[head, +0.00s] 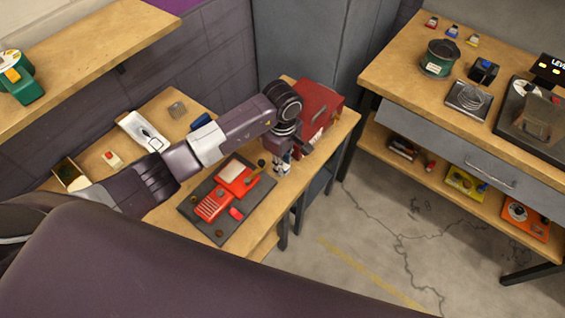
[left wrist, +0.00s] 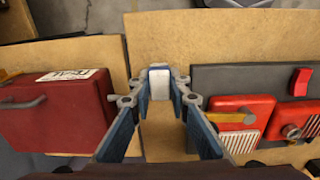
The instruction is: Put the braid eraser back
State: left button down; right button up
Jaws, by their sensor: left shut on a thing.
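My left gripper (left wrist: 160,90) is shut on a small white block with a blue top (left wrist: 159,84), which I take to be the braid eraser. The block sits between the fingertips, over bare wood of the workbench (left wrist: 215,35). I cannot tell whether it touches the wood. In the head view my left gripper (head: 282,165) is at the bench's right part, between the red box (head: 318,103) and the red device on a dark mat (head: 237,178); the block is too small to make out there. My right gripper is not in view.
A white tray (head: 141,131), a blue item (head: 200,121) and a small red-topped block (head: 112,158) lie farther left on the bench. Open floor lies between the benches.

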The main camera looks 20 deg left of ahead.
pick_arm(q)
jog(key=shift+f, duration=0.1)
jog(key=c, duration=2.3)
grip_release()
jog(key=shift+f, duration=0.1)
jog(key=o, duration=0.5)
